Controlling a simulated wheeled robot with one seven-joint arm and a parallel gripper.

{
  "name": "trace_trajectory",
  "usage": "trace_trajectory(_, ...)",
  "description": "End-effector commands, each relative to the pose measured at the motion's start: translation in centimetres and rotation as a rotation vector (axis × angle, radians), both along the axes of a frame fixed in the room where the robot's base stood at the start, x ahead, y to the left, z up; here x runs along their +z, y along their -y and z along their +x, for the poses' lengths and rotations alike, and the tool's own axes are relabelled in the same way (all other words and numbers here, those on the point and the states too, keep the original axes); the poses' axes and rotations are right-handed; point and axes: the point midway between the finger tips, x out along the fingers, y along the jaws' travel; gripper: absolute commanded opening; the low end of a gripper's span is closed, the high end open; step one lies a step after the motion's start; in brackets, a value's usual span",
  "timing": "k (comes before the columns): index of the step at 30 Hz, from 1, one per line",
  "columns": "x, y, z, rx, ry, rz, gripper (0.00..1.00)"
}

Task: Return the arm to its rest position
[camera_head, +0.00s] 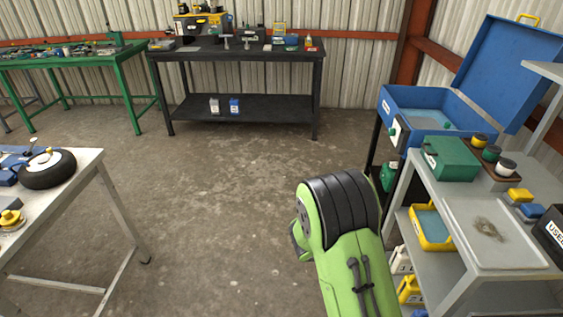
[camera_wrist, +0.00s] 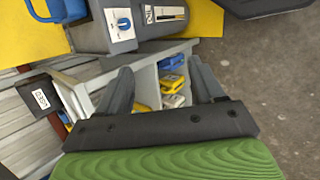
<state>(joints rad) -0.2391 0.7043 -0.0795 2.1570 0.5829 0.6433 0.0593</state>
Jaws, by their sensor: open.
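My arm shows in the head view as a green link (camera_head: 352,262) with a black ribbed joint, bent over the floor at the lower right centre, left of the grey cart. My gripper is hidden in the head view. In the wrist view my gripper (camera_wrist: 160,78) has its two dark fingers spread apart with nothing held between them. Behind the gap stands a pale shelf unit with small blue and yellow items (camera_wrist: 172,82), apart from the fingers.
A grey cart (camera_head: 497,235) stands close right of my arm, with a green box (camera_head: 450,158) on it. An open blue case (camera_head: 425,100) stands behind. A black bench (camera_head: 235,55) is at the back, a pale table (camera_head: 75,195) at left. The floor between is clear.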

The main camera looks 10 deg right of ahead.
Motion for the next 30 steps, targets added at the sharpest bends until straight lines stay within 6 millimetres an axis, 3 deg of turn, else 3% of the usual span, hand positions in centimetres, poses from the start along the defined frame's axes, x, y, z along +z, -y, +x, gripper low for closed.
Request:
trace_trajectory(1, 3.4, -0.8, 0.2, -0.009, 0.067, 0.067, 0.67)
trace_trajectory(8, 15.2, -4.0, -1.6, 0.025, 0.324, 0.335, 0.67)
trace_trajectory(12, 21.5, -5.8, -4.5, 0.100, 0.484, 0.456, 0.67)
trace_trajectory(15, 25.2, -7.0, -7.1, 0.171, 0.596, 0.515, 0.67)
trace_trajectory(18, 27.6, -8.1, -9.4, 0.241, 0.682, 0.549, 0.67)
trace_trajectory(21, 28.7, -8.8, -10.9, 0.288, 0.731, 0.563, 0.67)
trace_trajectory(30, 28.9, -9.1, -11.5, 0.309, 0.748, 0.567, 0.67)
